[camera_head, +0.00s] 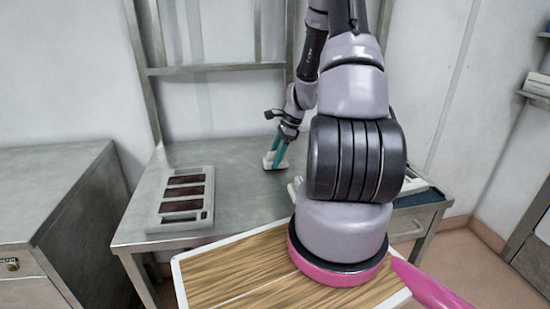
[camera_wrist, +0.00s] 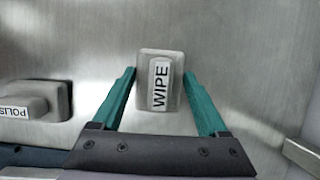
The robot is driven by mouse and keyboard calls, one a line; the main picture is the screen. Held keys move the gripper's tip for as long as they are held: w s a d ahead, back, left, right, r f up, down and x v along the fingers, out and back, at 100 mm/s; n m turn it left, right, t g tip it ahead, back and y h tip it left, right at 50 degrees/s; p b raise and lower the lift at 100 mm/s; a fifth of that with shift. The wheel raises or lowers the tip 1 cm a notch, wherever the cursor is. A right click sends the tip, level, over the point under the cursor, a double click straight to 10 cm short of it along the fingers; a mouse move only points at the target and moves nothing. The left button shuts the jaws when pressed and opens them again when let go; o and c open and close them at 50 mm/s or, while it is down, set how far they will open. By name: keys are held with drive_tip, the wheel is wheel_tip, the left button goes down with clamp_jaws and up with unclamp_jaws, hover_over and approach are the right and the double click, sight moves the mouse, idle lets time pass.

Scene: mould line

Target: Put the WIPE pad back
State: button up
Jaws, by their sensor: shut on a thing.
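The WIPE pad (camera_wrist: 147,66) is a light grey block with a white label reading WIPE, seen from above in the wrist view. My gripper (camera_wrist: 160,76) has a teal finger on each side of it and is shut on it. In the head view my gripper (camera_head: 277,153) is low over the steel table (camera_head: 240,199), toward its back, with the pale pad (camera_head: 268,161) at its fingertips. I cannot tell whether the pad touches the table.
A grey pad labelled POLIS, its label cut off by the frame edge (camera_wrist: 50,95), sits to the left in the wrist view. A pale tray with several dark brown slots (camera_head: 154,219) lies at the table's left. A steel cabinet (camera_head: 60,190) stands further left. My arm hides part of the table's right side.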

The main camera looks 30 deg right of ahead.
drive_tip(key=shift+f, duration=0.2)
drive_tip(key=shift+f, duration=0.15)
drive_tip(key=o, duration=1.1)
